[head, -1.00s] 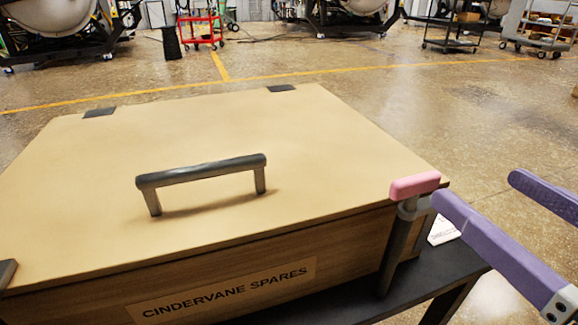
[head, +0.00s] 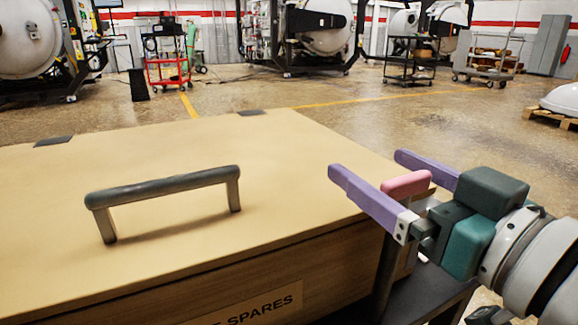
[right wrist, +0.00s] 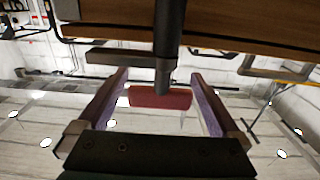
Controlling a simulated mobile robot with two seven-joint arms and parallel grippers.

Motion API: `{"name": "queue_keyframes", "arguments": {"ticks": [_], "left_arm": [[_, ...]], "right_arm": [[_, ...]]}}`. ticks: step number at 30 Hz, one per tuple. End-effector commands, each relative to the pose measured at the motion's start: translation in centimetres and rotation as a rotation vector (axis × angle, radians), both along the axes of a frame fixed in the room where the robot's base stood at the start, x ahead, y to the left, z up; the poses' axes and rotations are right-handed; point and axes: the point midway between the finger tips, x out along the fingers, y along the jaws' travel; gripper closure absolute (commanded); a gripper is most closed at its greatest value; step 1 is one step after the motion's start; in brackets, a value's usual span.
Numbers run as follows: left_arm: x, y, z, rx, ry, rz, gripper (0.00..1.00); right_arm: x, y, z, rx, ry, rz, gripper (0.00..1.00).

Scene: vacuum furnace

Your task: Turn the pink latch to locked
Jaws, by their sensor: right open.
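The pink latch (head: 405,184) is a short bar on top of a dark post, at the right front corner of a wooden box (head: 250,262). My right gripper (head: 368,163) reaches in from the right with its purple fingers open, one on each side of the latch. In the right wrist view the latch (right wrist: 160,98) looks dark red and lies across the space between the fingers (right wrist: 160,78). A gap shows on both sides of it, so the gripper does not hold it. My left gripper is not in view.
The box has a flat tan lid (head: 290,160) with a raised dark handle (head: 165,187) and a partly cut-off label (head: 262,306). It stands on a dark table (head: 425,292). Open floor lies beyond, with a red cart (head: 168,70) and other equipment far back.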

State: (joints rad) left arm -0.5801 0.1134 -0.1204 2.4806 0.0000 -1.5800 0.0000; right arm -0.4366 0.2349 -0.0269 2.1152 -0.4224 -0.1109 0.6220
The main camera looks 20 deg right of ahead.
Motion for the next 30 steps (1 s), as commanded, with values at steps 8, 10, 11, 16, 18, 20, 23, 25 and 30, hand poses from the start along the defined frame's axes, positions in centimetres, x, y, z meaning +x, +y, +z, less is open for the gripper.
{"name": "queue_keyframes", "arguments": {"ticks": [8,10,11,16,18,20,23,25,30], "left_arm": [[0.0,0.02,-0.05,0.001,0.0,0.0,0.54],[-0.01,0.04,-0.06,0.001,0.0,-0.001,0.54],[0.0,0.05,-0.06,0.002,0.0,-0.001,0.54],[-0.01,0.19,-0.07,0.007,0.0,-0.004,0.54],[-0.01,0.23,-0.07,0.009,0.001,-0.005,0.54],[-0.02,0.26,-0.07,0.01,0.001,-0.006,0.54],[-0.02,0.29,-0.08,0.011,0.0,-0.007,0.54],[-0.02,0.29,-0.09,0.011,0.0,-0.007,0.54],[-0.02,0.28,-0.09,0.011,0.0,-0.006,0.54]], "right_arm": [[0.36,0.01,-0.01,0.0,0.001,0.0,0.0],[0.35,0.01,0.0,-0.001,0.001,0.0,0.01],[0.35,0.01,0.0,-0.001,0.001,0.0,0.05],[0.34,0.01,0.0,-0.001,0.001,0.0,0.24],[0.34,0.02,0.0,0.0,0.001,0.0,0.31],[0.34,0.02,0.01,0.0,0.0,0.0,0.38],[0.33,0.02,0.01,0.0,0.0,0.0,0.49],[0.33,0.03,0.01,0.0,0.0,0.0,0.57],[0.33,0.03,0.02,0.0,0.0,0.0,0.77]]}}
